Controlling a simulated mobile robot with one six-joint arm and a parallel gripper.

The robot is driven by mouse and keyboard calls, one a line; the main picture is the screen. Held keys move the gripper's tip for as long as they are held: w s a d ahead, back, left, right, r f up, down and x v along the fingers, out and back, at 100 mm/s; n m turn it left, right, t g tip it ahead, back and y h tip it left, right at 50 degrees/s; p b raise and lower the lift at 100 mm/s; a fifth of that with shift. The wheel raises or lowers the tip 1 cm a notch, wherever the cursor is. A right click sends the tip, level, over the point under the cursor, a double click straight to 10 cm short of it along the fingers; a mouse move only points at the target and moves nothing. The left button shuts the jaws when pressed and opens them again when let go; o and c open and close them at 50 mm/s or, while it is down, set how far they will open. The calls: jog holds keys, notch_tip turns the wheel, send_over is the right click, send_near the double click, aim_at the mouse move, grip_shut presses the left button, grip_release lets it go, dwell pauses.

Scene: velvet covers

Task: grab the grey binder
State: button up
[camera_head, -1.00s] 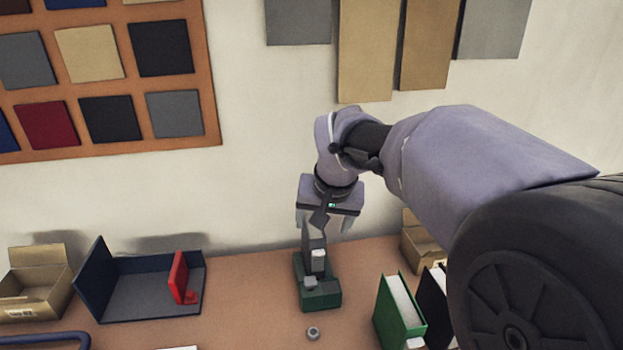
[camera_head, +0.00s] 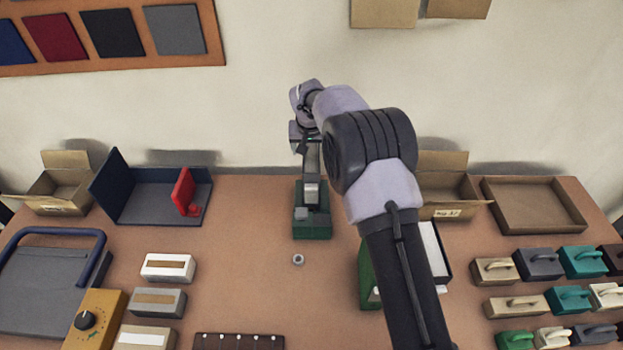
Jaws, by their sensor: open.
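I cannot make out a grey binder. A green binder (camera_head: 366,272) stands upright right of the table's middle, partly behind my arm. A dark binder with white pages (camera_head: 434,250) stands just right of it, also partly covered by my arm. Anything between these two is hidden by my arm. My gripper (camera_head: 307,146) is open, high at the back near the wall, behind and above a green-based press (camera_head: 311,228). It is well apart from the binders, up and to their left. Its right finger is hidden.
A navy tray with a red stop (camera_head: 184,190) and a cardboard box (camera_head: 62,182) stand at back left. Another box (camera_head: 440,185) and a shallow brown tray (camera_head: 530,205) are at back right. Handled blocks (camera_head: 540,264) fill the right. A small ring (camera_head: 298,260) lies mid-table.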

aim_at(311, 155)
jog(key=x, duration=0.5)
jog(key=shift+s+d, duration=0.15)
jog(key=shift+s, duration=0.15)
jog(key=shift+s, duration=0.1)
jog(key=shift+f+b, duration=0.25)
jog(key=shift+b, duration=0.35)
jog(key=shift+r, duration=0.1)
grip_shut()
